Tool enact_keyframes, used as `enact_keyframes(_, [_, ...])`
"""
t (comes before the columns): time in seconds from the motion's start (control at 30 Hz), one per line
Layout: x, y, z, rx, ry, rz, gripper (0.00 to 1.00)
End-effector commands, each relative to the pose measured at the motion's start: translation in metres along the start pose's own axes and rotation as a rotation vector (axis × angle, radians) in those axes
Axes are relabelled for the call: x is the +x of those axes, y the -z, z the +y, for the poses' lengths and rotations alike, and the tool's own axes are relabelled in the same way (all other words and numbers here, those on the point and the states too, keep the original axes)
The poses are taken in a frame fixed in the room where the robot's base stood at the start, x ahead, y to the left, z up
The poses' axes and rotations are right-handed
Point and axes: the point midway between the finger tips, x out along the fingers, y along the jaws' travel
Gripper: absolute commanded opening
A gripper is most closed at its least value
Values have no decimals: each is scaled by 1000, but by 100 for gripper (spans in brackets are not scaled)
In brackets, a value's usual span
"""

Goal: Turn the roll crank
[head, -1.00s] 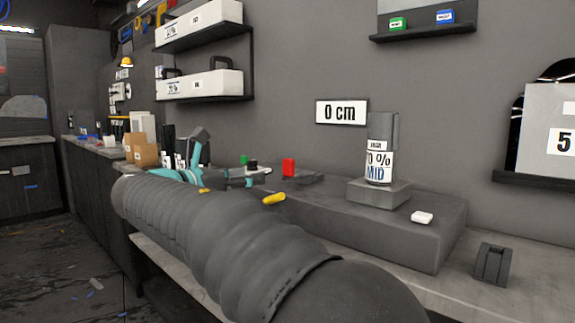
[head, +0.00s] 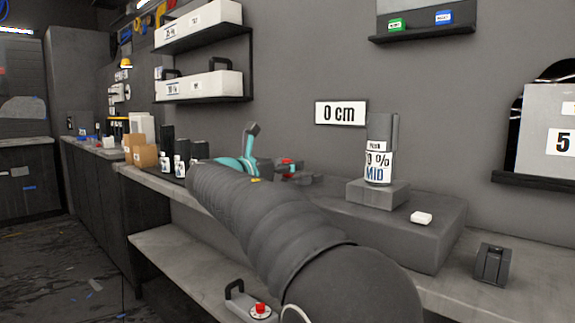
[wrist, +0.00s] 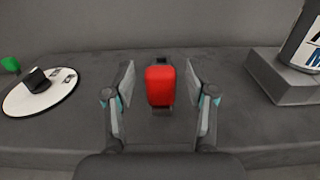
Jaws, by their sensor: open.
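A red block-shaped handle (wrist: 160,86) stands on a dark mount on the grey raised slab (wrist: 240,118). My gripper (wrist: 160,72) is open, with one finger on each side of the red handle and a gap showing on both sides. In the head view the red handle (head: 287,161) is partly hidden by my gripper (head: 272,168). A white disc (wrist: 40,98) with a black knob (wrist: 36,79) lies to the left. The roll (head: 379,150), labelled MID, stands upright on a grey block at the right. I cannot tell for certain which part is the crank.
Several bottles and boxes (head: 145,155) stand at left. A red-knobbed device (head: 260,309) is below.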

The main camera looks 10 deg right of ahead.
Motion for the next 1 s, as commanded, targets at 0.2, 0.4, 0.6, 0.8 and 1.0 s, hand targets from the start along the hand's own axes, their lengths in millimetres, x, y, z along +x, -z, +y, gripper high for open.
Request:
enact_keyframes(0.2, [6,0,0,1,0,0,56])
enact_keyframes(0.4, [6,0,0,1,0,0,51])
enact_keyframes(0.6, [6,0,0,1,0,0,1])
enact_keyframes(0.8, [6,0,0,0,1,0,0])
enact_keyframes(1.0, [8,-3,-1,-1,31,0,0])
